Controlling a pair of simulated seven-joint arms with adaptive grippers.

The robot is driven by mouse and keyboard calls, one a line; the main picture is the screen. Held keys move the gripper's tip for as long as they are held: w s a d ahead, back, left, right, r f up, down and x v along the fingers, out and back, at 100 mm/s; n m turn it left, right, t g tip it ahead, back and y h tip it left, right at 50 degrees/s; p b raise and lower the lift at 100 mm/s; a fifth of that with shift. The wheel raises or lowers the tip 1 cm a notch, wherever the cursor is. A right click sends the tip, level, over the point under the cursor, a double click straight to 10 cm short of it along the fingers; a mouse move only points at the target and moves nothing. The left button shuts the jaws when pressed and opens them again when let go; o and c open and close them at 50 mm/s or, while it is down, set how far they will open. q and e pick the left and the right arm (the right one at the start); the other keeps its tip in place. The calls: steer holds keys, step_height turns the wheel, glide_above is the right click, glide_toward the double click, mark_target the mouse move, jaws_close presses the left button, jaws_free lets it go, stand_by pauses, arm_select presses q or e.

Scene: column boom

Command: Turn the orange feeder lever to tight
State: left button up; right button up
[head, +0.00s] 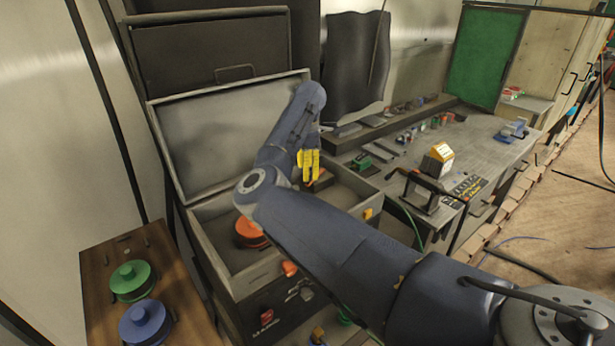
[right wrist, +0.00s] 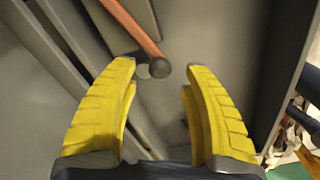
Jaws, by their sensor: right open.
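The orange feeder lever (right wrist: 133,27) shows in the right wrist view as an orange rod with a dark grey round end. It runs from the top edge down to the gap ahead of my right gripper (right wrist: 158,82). The two yellow fingers are apart, one on each side of the rod's end in the picture. I cannot tell whether they touch it or how deep it lies. In the head view my right gripper (head: 309,165) is over the open grey box (head: 232,294), and a bit of orange shows beside the fingers. My left gripper is not in view.
An orange spool (head: 250,235) lies inside the box, partly behind my arm. A green spool (head: 131,281) and a blue spool (head: 146,324) sit on the wooden surface at left. The raised lid (head: 215,145) stands behind the box. A cluttered workbench (head: 475,150) is at right.

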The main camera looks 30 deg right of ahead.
steer(key=shift+f, duration=1.3)
steer(key=shift+c, duration=0.6)
jaws_close()
